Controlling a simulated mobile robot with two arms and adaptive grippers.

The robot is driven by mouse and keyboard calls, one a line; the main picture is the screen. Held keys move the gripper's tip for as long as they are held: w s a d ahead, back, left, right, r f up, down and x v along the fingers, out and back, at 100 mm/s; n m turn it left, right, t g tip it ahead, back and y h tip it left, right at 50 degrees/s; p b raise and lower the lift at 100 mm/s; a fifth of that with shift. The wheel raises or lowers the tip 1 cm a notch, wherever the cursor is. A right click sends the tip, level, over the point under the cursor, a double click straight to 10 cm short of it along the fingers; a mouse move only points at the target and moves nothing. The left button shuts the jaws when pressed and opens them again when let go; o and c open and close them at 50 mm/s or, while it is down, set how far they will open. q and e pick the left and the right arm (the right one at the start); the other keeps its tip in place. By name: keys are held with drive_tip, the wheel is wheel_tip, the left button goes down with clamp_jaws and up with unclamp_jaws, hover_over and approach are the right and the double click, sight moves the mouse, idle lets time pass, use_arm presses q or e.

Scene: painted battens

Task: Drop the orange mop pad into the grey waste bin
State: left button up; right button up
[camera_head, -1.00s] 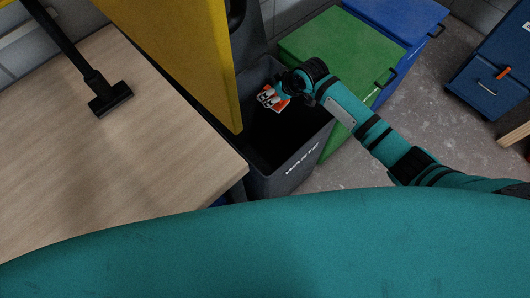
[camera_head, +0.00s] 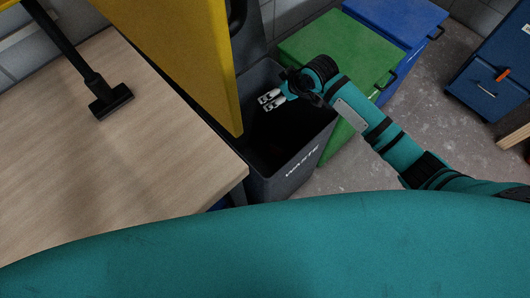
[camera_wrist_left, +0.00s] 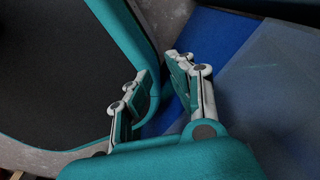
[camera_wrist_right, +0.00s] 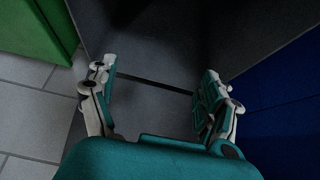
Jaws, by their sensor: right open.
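The grey waste bin (camera_head: 301,166), marked WASTE, stands open beside the table's right end. My right gripper (camera_head: 270,100) is over the bin's opening, open and empty. In the right wrist view its fingers (camera_wrist_right: 160,74) are spread apart with nothing between them, and the bin's dark inside lies beyond. A faint dark reddish patch (camera_head: 278,151) shows deep in the bin; it may be the orange mop pad, but it is too dark to be sure. My left gripper (camera_wrist_left: 163,78) shows only in the left wrist view, with its fingers apart and empty.
A wooden table (camera_head: 150,150) fills the left, with a black-footed stand (camera_head: 110,100) on it. A yellow panel (camera_head: 190,60) rises beside the bin. Green (camera_head: 335,48) and blue (camera_head: 405,25) bins stand behind. A blue cabinet (camera_head: 490,70) is at right; grey floor lies between.

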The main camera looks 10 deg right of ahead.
drive_tip(key=v, duration=0.8)
drive_tip(key=shift+s+r, duration=0.15)
drive_tip(key=shift+r, duration=0.05)
drive_tip(key=shift+d, duration=0.1)
